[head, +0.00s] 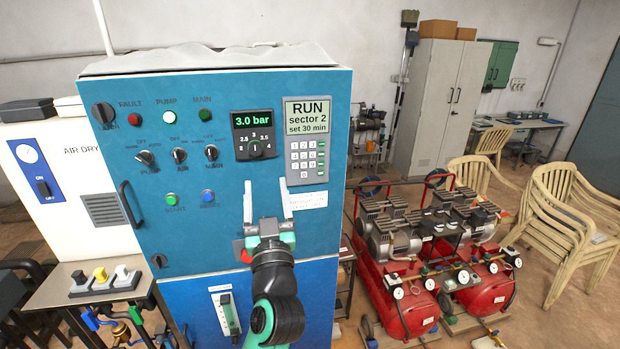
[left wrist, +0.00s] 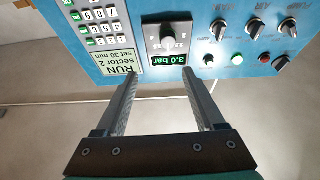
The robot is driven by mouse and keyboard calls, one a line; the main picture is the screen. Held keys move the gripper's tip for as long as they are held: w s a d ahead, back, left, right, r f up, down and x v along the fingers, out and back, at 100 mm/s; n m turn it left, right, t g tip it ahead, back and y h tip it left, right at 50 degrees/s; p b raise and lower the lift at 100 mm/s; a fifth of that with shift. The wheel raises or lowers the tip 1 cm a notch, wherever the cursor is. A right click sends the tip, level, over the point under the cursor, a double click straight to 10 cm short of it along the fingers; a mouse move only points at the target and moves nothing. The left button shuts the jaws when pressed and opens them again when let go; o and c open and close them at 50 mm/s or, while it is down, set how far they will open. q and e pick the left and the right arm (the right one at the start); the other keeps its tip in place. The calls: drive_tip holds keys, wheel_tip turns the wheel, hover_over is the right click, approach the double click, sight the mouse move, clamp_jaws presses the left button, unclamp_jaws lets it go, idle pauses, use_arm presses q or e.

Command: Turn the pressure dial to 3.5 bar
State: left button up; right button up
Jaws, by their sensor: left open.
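The pressure dial (head: 255,149) is a small round knob on a black plate on the blue cabinet front, with marks from 2 to 4. The green readout (head: 252,120) above it says 3.0 bar. In the left wrist view, upside down, the dial (left wrist: 168,42) and readout (left wrist: 164,59) show beyond the fingertips. My left gripper (head: 266,192) is open and empty, with its two fingers pointing up below the dial in the head view. It appears apart from the dial; the exact gap is unclear. The right gripper is not in view.
A keypad unit (head: 305,142) reading RUN, sector 2, set 30 min is right of the dial. Rotary switches (head: 179,155) and lit buttons (head: 172,199) are on the left. A red button (head: 246,256) sits beside my left wrist. Red compressors (head: 400,300) stand right of the cabinet.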

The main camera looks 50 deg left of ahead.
sight(255, 151)
use_arm(q)
drive_tip(key=x, duration=0.4)
drive_tip(key=s+a+f+p+x, duration=0.1)
drive_tip(key=x, duration=0.3)
drive_tip(key=p+x, duration=0.1)
drive_tip(key=x, duration=0.2)
drive_tip(key=shift+a, duration=0.5)
drive_tip(key=shift+f, duration=0.1)
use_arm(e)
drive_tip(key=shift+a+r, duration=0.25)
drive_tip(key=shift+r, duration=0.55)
use_arm(q)
clamp_jaws()
